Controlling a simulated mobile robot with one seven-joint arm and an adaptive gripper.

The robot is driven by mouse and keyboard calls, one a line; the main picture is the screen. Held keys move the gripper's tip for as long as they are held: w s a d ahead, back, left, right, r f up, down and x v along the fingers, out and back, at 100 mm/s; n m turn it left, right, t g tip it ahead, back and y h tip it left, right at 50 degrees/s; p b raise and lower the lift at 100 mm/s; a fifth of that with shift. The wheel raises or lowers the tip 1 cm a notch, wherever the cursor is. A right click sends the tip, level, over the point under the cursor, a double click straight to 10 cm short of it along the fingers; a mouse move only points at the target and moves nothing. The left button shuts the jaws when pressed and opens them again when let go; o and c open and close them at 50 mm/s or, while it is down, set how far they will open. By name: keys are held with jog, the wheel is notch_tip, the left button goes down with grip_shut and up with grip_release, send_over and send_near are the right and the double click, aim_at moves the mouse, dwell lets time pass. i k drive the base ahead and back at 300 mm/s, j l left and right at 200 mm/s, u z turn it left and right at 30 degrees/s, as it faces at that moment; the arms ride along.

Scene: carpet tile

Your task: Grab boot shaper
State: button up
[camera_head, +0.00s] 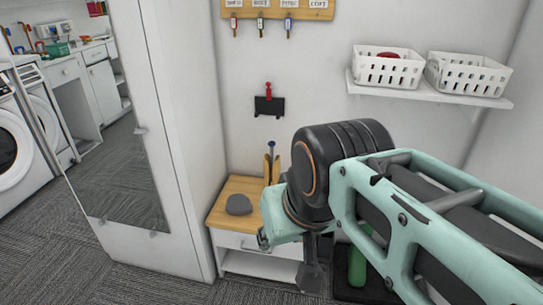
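What looks like the boot shaper, a wooden piece (271,168) with a dark blue knob on top, stands upright at the back of a small wood-topped cabinet (222,215). My arm covers the area just to its right. My gripper (311,277) shows only in part as a dark grey piece hanging below the arm, in front of and lower than the cabinet top. It is apart from the wooden piece in the picture. Its fingers are mostly hidden, and I cannot tell whether they are open.
A grey rounded object (239,204) sits on the cabinet top. A green item (357,266) stands on a dark tray right of the cabinet. A tall mirrored white door (187,130) is to the left. A shelf (425,95) holds two white baskets. Open carpet lies at lower left.

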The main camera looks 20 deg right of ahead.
aim_at(272, 174)
jog(key=i+l+u, duration=0.45)
jog(key=i+l, duration=0.25)
jog(key=i, duration=0.15)
jog(key=l+u, duration=0.4)
jog(key=i+z, duration=0.2)
jog(key=i, duration=0.15)
